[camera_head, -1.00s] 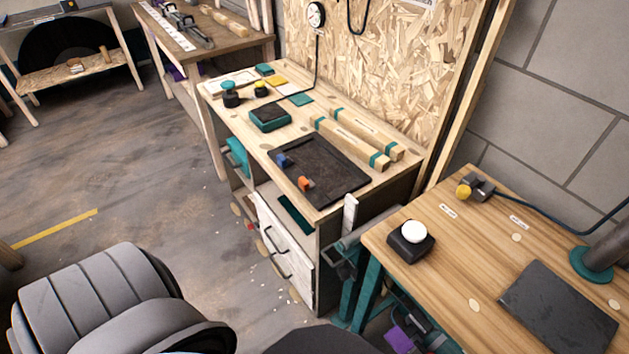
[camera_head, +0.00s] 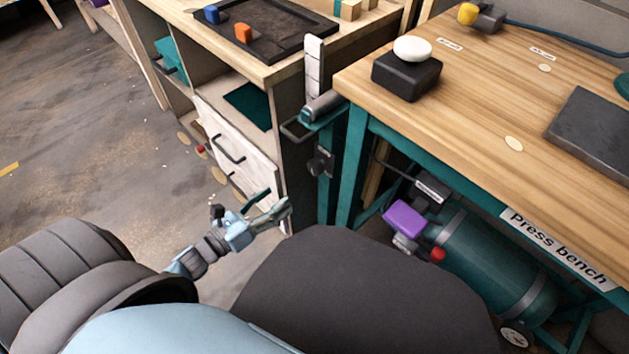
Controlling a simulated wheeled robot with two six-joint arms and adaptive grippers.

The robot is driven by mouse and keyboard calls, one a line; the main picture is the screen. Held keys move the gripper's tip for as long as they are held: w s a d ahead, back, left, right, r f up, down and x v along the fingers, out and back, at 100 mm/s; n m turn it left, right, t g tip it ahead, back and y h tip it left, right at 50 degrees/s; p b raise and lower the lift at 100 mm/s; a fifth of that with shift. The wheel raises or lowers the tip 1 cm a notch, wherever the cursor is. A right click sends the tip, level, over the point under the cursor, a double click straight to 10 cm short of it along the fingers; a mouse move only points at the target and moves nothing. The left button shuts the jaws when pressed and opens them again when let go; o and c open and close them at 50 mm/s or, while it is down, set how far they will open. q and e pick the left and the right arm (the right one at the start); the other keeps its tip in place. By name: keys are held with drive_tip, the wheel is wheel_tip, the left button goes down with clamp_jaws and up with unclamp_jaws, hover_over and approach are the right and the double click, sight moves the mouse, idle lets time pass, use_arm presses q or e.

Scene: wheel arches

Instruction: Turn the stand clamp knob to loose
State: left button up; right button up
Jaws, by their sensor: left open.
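A teal stand (camera_head: 327,190) stands between the two benches, with a grey roller (camera_head: 322,106) at its top. A dark clamp knob (camera_head: 320,164) sits on the stand's post below the roller. Whether the knob is tight or loose cannot be told. My left gripper (camera_head: 272,203) is open and empty, in front of the cabinet's lower drawer. It is to the lower left of the knob and apart from it in the picture. My right gripper is not in view.
A drawer cabinet (camera_head: 238,140) with pull handles stands left of the stand. The press bench (camera_head: 470,110) is on the right, with a black box with a white button (camera_head: 407,75) on it. A teal tank (camera_head: 485,265) lies under it. Open floor (camera_head: 90,140) is at left.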

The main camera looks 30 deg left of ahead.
sight(312, 170)
use_arm(q)
drive_tip(key=b+x, duration=0.2)
drive_tip(key=x, duration=1.2)
drive_tip(key=shift+r, duration=0.1)
drive_tip(key=c, duration=1.2)
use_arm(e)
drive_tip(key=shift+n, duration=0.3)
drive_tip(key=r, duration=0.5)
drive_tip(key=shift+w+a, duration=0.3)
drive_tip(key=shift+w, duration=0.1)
